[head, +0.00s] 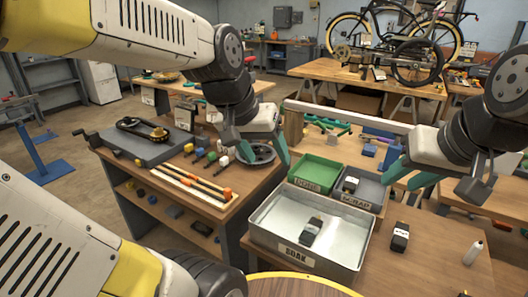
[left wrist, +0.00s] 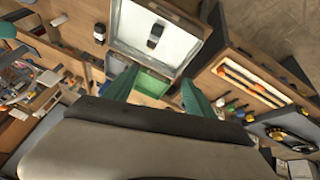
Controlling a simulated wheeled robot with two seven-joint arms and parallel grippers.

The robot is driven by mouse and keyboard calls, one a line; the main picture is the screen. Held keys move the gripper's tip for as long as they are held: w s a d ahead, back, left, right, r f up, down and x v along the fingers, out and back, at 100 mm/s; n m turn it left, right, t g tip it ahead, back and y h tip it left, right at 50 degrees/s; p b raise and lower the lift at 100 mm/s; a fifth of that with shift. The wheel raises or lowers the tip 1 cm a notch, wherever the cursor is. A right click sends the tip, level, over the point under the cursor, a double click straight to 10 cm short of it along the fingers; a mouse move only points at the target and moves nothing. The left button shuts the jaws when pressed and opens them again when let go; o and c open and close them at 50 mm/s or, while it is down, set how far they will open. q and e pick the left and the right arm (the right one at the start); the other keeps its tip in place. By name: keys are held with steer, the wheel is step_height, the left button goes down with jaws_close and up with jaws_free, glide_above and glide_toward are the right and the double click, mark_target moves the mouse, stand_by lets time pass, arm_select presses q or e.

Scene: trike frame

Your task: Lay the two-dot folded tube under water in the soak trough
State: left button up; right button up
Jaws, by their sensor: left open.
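The soak trough (head: 263,239) is a metal tray with a SOAK label on the near right table. A dark folded tube with a pale band (head: 311,232) lies inside it, also seen in the left wrist view (left wrist: 155,34). Another banded folded tube (head: 400,237) stands on the table right of the trough; a third (head: 350,185) is in the grey SCRAP tray. Dots are too small to read. My left gripper (head: 265,158) is open and empty, behind the trough near the green tray. My right gripper (head: 408,182) has its fingers apart, empty, above the table behind the trough.
The green tray (head: 316,172) and grey SCRAP tray (head: 370,188) adjoin the trough's back edge. A white bottle (head: 474,252) stands at the right. The left bench holds rods (head: 195,185) and a chain tool (head: 140,130). A round wooden top edges in at the front.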

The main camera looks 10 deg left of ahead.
arm_select(q)
steer(key=shift+t, duration=0.6)
steer(key=s, duration=0.1)
steer(key=s+a+r, duration=0.1)
steer(key=s, duration=0.2)
steer(key=shift+s+a+r, duration=0.25)
steer(key=shift+s+a, duration=0.05)
steer(key=shift+a, duration=0.05)
